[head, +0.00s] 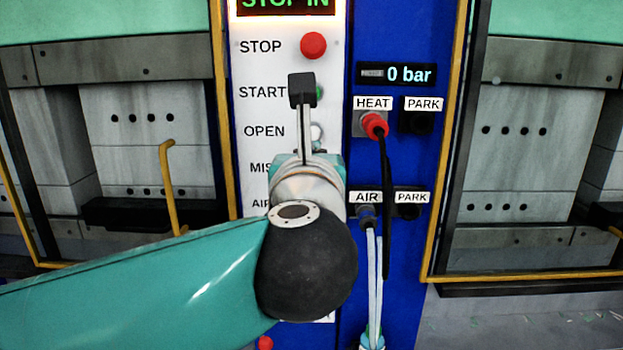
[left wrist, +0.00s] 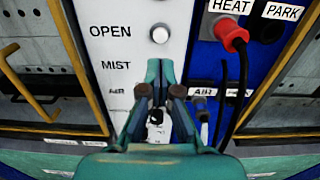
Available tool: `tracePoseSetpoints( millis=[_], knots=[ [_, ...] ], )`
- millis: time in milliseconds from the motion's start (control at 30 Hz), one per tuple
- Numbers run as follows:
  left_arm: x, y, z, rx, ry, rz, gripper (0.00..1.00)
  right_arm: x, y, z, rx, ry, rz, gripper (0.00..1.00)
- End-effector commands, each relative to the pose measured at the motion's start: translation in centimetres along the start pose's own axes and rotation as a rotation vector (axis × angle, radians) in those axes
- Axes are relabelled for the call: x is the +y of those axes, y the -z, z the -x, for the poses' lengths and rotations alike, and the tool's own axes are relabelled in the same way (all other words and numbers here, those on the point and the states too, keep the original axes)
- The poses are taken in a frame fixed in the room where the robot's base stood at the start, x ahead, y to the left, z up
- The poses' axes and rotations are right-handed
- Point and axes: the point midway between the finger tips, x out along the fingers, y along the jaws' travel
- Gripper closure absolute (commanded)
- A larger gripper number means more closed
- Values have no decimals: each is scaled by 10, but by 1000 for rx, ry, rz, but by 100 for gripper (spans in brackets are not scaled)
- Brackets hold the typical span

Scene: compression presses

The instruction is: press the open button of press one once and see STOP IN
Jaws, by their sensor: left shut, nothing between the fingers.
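The white panel (head: 262,68) of press one carries a display (head: 286,4) at its top edge, partly cut off, reading STOP IN in green. The white OPEN button (head: 317,132) is partly hidden behind my left gripper in the head view. It shows whole and uncovered in the left wrist view (left wrist: 159,34). My left gripper (head: 302,90) is shut and empty in front of the panel. Its dark tip overlaps the green START button (head: 319,92) in the head view. Whether the tip touches the panel, I cannot tell. My right gripper is not in view.
A red STOP button (head: 313,45) is above START. To the right are a 0 bar gauge (head: 397,74), a red HEAT plug (head: 375,125) with a black cable, and an AIR plug (head: 367,216) with a pale hose. Yellow frames (head: 222,110) edge the press openings on both sides.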

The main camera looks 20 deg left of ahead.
Motion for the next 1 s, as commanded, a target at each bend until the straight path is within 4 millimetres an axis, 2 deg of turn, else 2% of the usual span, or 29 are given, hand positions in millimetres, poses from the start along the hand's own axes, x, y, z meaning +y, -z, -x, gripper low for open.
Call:
tracePoseSetpoints(
  millis=[100, 300, 1000],
  knots=[
    [-2, 2, 23, -2, 6, 1, 100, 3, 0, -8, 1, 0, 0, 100],
    [-3, 0, 41, 0, 6, -1, 100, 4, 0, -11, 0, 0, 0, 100],
    [-4, 0, 44, 0, 7, -1, 100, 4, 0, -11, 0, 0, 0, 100]
  ],
)
